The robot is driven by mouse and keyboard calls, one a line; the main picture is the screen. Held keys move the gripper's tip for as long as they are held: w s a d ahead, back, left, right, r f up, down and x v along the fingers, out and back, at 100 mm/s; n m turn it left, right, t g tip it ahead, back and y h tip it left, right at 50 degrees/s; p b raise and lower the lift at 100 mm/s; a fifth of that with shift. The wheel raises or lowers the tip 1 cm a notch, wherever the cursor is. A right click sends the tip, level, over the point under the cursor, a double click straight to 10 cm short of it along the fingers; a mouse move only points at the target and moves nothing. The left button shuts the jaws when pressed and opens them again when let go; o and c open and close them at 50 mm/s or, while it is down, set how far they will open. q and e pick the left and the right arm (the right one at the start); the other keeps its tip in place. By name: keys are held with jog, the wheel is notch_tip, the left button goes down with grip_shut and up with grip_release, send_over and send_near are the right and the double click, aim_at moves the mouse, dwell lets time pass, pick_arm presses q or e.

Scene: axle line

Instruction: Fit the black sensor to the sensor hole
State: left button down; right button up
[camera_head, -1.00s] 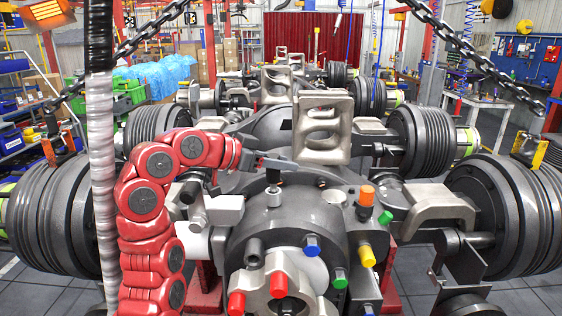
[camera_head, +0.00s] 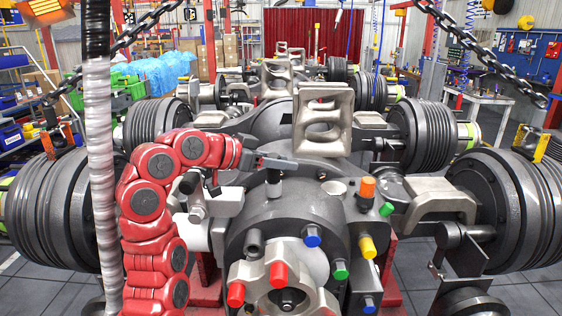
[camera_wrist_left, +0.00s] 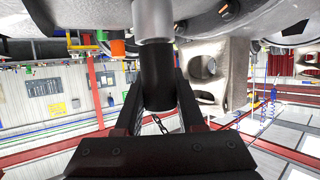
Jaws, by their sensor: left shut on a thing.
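My left gripper (camera_head: 275,163) reaches in from the left over the dark axle housing (camera_head: 300,212). It is shut on the black sensor (camera_head: 273,176), which stands upright below the fingers with a grey lower part. In the left wrist view, the black sensor (camera_wrist_left: 157,78) sits between the two fingers, and its grey part (camera_wrist_left: 152,18) points at the housing. I cannot tell whether its lower end touches the housing or sits in a hole. The sensor hole cannot be made out for certain. A pale-rimmed opening (camera_head: 334,187) lies to the right. My right gripper is out of view.
An orange plug (camera_head: 367,187), a green plug (camera_head: 386,209) and a yellow plug (camera_head: 367,247) stick out on the right. Red plugs (camera_head: 278,273) and a blue plug (camera_head: 311,236) are in front. A tall pale casting (camera_head: 322,120) stands behind the gripper.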

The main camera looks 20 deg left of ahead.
pick_arm(q)
jog(key=shift+r, duration=0.1)
jog(key=shift+r+p, duration=1.4)
jog(key=shift+r, duration=0.1)
jog(key=shift+p, duration=0.3)
dwell(0.7)
jog(key=shift+f+b, duration=1.05)
jog(key=shift+f, duration=0.65)
jog(key=shift+c, duration=2.2)
grip_release()
jog(key=shift+r, duration=0.15)
